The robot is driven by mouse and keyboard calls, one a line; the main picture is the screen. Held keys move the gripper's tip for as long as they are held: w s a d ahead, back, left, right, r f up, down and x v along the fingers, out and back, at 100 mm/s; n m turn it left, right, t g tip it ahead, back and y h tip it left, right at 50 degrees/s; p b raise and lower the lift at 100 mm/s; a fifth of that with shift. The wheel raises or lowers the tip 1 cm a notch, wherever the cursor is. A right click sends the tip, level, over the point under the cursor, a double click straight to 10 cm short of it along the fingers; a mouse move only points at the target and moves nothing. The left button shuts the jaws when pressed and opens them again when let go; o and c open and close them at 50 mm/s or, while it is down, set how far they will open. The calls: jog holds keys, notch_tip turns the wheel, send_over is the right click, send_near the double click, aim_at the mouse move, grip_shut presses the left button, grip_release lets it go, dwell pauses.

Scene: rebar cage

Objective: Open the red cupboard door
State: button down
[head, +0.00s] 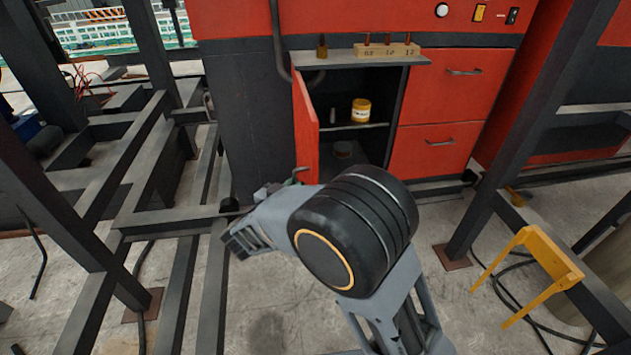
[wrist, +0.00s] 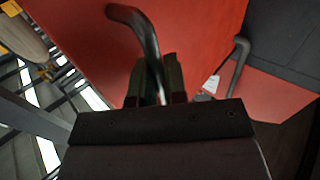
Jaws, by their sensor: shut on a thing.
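The red cupboard door (head: 305,122) stands swung open on the left side of the cupboard, seen nearly edge-on in the head view. Its red face (wrist: 195,40) fills the upper middle of the wrist view. My gripper (wrist: 160,88) is shut on the dark curved door handle (wrist: 148,38), which passes between its two fingers. In the head view my arm covers the area below the door, and the fingertips are hard to make out near the door's lower part. The open cupboard (head: 372,145) shows a yellow-labelled jar (head: 361,110) on its shelf.
Red drawers (head: 452,90) with handles are right of the opening. A wooden block with small tools (head: 387,50) sits on the ledge above. Dark steel frames stand left and right.

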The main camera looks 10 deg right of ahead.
jog(key=shift+w+a+r, duration=0.15)
jog(key=shift+a+r, duration=0.05)
jog(key=shift+a, duration=0.85)
jog(key=c, duration=1.2)
grip_release()
jog(key=shift+d+f, duration=0.1)
jog(key=v, duration=1.3)
jog(key=shift+s+a, duration=0.25)
jog(key=shift+s, duration=0.05)
